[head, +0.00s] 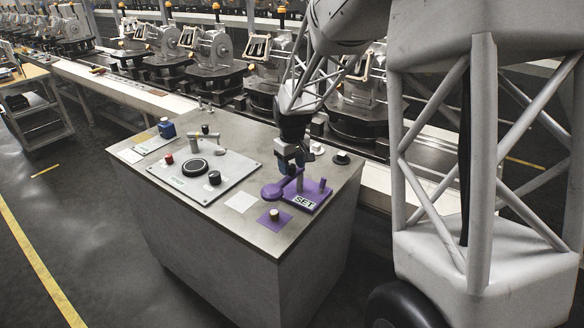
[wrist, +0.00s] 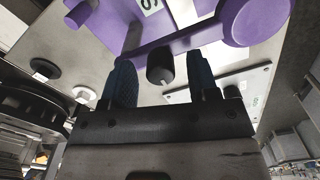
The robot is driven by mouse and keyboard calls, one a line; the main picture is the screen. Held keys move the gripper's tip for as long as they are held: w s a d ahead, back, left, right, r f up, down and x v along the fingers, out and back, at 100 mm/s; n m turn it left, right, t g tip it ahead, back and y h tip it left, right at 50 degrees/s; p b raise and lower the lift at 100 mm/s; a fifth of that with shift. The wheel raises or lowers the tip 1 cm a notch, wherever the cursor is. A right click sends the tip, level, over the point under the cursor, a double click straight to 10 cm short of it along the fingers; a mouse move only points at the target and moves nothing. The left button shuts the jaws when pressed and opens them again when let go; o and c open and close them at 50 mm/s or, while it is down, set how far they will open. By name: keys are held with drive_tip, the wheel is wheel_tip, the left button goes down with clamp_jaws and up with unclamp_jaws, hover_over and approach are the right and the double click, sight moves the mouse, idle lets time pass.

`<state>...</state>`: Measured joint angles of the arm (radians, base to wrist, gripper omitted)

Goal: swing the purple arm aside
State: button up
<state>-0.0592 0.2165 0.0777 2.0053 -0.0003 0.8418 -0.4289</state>
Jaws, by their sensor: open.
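The purple arm (head: 281,188) lies over the right part of the bench, with a round disc at its left end. Its other end is at the purple plate (head: 319,196) marked SET. In the wrist view the purple bar (wrist: 180,43) runs across just beyond my fingertips, with the disc (wrist: 256,20) at upper right. My gripper (head: 290,166) is open above the arm, pointing down. In the wrist view its two dark blue fingers (wrist: 161,72) stand apart. A black cylinder (wrist: 160,64) shows between them, close to the bar. I cannot tell whether it touches a finger.
Left of the arm is a grey panel (head: 232,167) with black and red knobs and a lever. A purple square (head: 266,222) with a pale knob lies in front. A blue block (head: 167,129) stands at far left. A conveyor with grey fixtures (head: 215,50) runs behind.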

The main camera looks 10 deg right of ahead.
drive_tip(key=shift+f, duration=0.5)
drive_tip(key=shift+c, duration=0.4)
clamp_jaws()
